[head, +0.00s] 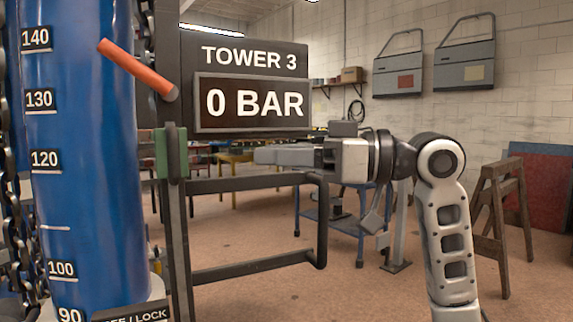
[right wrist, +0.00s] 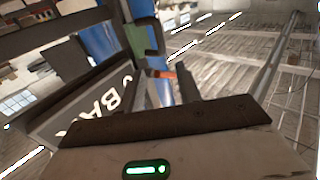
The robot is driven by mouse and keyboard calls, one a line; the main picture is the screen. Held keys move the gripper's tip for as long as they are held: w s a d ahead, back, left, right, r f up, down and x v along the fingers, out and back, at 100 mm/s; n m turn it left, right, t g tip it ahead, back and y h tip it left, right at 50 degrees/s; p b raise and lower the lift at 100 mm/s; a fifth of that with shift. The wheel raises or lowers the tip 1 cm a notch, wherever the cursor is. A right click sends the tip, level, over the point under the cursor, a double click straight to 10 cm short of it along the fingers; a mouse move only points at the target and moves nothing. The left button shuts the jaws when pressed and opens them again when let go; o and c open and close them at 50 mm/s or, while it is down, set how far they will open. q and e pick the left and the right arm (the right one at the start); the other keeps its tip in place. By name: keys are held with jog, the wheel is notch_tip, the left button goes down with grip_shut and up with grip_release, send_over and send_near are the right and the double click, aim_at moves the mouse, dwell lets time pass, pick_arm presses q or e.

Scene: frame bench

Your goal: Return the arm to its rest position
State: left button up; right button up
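My right arm comes in from the right in the head view, its forearm upright and its wrist bent over to the left. My right gripper (head: 262,155) points left, in front of the dark frame and below the 0 BAR display (head: 254,103). In the right wrist view its two fingers (right wrist: 166,92) stand apart with nothing between them, so it is open and empty. An orange-handled lever (head: 138,68) lies up and left of the gripper, apart from it; its orange end (right wrist: 165,74) shows beyond the fingers. My left gripper is not in view.
A blue cylinder (head: 85,150) with number marks stands at the left, beside a hanging chain (head: 12,190). A dark rail (head: 321,225) with a green block (head: 163,152) is close to my right gripper. A wooden trestle (head: 490,215) stands behind at the right; open floor lies between.

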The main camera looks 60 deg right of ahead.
jog(key=shift+s+d, duration=0.2)
jog(key=shift+s, duration=0.1)
dwell(0.4)
jog(key=w+d+f+m+g+h, duration=0.1)
jog(key=w+f+m+h, duration=0.15)
jog(key=w+f, duration=0.55)
jog(key=w+d+f+m+h, duration=0.1)
jog(key=w+f+m+h, duration=0.2)
jog(key=f, duration=0.9)
notch_tip(320, 180, down, 13)
jog(key=w+a+g, duration=0.2)
jog(key=s+a+f+g, duration=0.1)
jog(key=s+a+f, duration=0.2)
jog(key=a+f, duration=0.35)
jog(key=s+a+f+g, duration=0.15)
jog(key=a+f, duration=0.25)
jog(key=f, duration=0.5)
jog(key=s+a+f+n, duration=0.1)
jog(key=s+a+f, duration=0.2)
jog(key=a, duration=0.3)
jog(key=s+a+f+n, duration=0.1)
jog(key=s+a+f, duration=0.2)
jog(key=s+a, duration=0.2)
jog(key=shift+s+a+y, duration=0.3)
jog(key=shift+a+y, duration=0.05)
jog(key=shift+a, duration=0.65)
